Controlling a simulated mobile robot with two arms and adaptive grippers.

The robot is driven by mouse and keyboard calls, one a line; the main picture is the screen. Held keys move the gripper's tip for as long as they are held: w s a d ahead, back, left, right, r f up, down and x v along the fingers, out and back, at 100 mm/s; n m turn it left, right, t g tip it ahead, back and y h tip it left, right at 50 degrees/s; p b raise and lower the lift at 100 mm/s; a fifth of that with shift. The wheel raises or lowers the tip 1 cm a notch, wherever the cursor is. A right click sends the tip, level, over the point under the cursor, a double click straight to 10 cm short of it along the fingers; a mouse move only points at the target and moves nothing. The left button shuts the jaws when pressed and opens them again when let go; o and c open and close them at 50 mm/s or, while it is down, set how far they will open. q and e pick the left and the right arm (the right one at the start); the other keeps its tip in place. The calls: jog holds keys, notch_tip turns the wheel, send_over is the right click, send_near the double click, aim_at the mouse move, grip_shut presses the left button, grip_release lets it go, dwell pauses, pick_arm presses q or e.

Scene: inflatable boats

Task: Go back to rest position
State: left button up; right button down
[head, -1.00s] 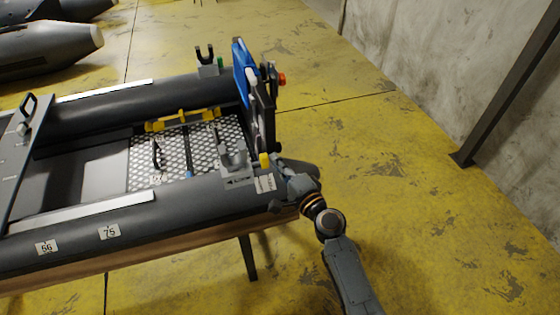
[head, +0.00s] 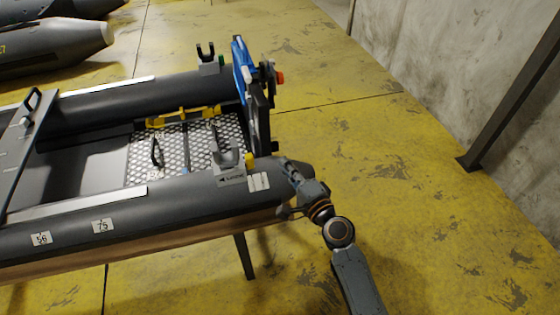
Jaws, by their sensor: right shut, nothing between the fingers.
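My right gripper (head: 288,168) is at the rear end of the near tube of the inflatable boat (head: 130,217). Its arm comes in from the lower right. The fingers look shut and empty, close to the tube's tip; I cannot tell whether they touch it. My left gripper is not in the head view. The boat is dark grey and rests on a stand with a wooden edge. A blue panel (head: 241,66) stands upright on its transom.
A grey oarlock bracket (head: 229,166) sits on the near tube. A yellow part (head: 183,116) lies by the perforated floor (head: 172,147). Other boats (head: 60,46) stand at the upper left. A dark post (head: 510,90) leans by the wall. The yellow floor at right is clear.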

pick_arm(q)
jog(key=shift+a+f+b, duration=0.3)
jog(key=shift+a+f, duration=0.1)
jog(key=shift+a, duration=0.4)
pick_arm(e)
jog(key=v, duration=0.7)
jog(key=shift+s+a, duration=0.3)
jog(key=shift+a, duration=0.05)
